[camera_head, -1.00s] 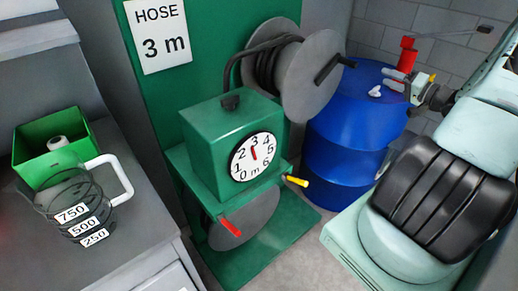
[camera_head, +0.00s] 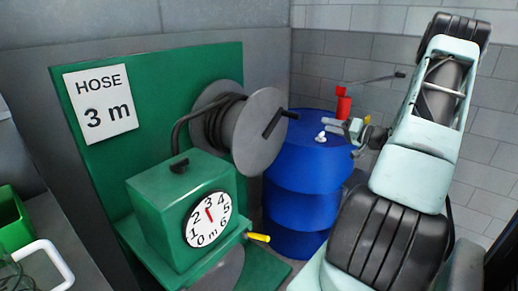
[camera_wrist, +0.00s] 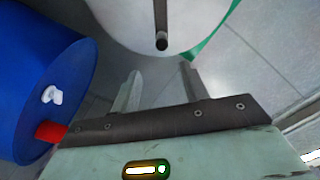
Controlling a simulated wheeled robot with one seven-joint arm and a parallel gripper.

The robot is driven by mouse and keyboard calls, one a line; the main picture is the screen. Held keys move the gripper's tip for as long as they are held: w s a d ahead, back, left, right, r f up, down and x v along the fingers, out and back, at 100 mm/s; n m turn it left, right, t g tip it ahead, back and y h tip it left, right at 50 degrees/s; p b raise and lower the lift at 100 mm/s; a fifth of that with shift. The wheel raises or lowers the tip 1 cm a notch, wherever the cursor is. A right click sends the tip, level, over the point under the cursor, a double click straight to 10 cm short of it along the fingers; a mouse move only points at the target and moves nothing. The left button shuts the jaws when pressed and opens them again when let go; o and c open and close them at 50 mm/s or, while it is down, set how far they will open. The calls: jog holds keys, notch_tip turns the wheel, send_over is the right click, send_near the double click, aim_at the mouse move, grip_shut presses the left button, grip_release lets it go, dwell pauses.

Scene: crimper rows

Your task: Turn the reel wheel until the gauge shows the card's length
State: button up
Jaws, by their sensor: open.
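The card (camera_head: 101,103) on the green panel reads HOSE 3 m. The gauge (camera_head: 207,219) is a white dial on a green box; its short red needle points up, between 2 and 3 and close to 3. The grey reel wheel (camera_head: 250,145), with dark hose behind it, has a dark crank handle (camera_head: 275,123) on its face. In the wrist view the wheel (camera_wrist: 200,25) and the handle's end (camera_wrist: 161,41) show beyond the fingers. My gripper (camera_head: 338,126) is open and empty, to the right of the handle and apart from it; its fingers show in the wrist view (camera_wrist: 160,88).
A blue drum (camera_head: 305,185) stands right of the reel, below my gripper; a red fitting (camera_head: 343,103) with a long lever is near my gripper. A yellow-tipped lever (camera_head: 259,237) sticks out beside the gauge box. A green bin (camera_head: 12,222) is at far left.

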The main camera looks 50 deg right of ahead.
aim_at(289, 114)
jog(key=w+n+b, duration=0.2)
jog(key=w, duration=0.3)
jog(key=w+a+n+b, duration=0.1)
jog(key=w+n+b, duration=0.1)
jog(key=w, duration=0.4)
jog(key=w+n+b, duration=0.2)
jog(key=w+n, duration=0.2)
jog(key=w, duration=0.1)
jog(key=shift+w+a+r+b, duration=0.1)
jog(key=shift+w+a+b, duration=0.2)
jog(key=shift+w+b, duration=0.1)
